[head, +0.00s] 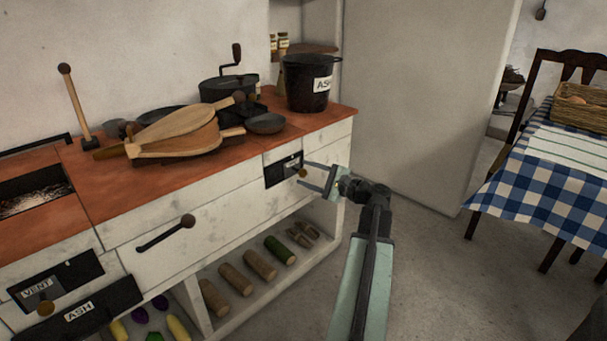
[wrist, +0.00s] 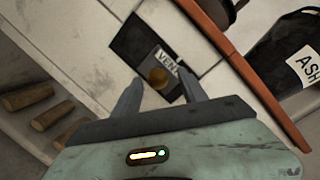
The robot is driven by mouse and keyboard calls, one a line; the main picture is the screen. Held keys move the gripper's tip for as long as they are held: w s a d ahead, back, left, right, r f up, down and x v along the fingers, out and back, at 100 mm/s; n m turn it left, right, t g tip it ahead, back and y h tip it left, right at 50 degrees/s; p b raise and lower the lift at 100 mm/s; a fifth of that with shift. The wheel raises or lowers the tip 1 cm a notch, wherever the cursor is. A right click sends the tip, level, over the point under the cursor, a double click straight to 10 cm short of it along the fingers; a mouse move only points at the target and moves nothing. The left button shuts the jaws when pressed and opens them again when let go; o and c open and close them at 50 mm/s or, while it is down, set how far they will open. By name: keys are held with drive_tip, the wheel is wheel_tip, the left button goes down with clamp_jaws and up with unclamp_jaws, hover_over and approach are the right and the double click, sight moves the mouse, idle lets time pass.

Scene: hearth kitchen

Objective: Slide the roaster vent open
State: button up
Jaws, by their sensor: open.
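A black vent plate (head: 284,169) with a small white label is set in the white counter front at the right, below the crank-handled roaster (head: 228,88). In the wrist view the vent plate (wrist: 137,42) is dark, with a label reading VENT and a round brass knob (wrist: 158,76). The knob also shows in the head view (head: 302,173). My gripper (head: 305,174) is open and empty at the vent, its fingers pointing at the plate. In the wrist view the fingertips (wrist: 161,80) lie either side of the knob; contact cannot be told.
A second plate marked VENT (head: 55,280) and an ASH drawer (head: 85,310) are at the lower left. Logs (head: 260,264) lie on the shelf below.

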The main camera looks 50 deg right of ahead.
drive_tip(key=s, duration=0.6)
drive_tip(key=shift+d, duration=0.4)
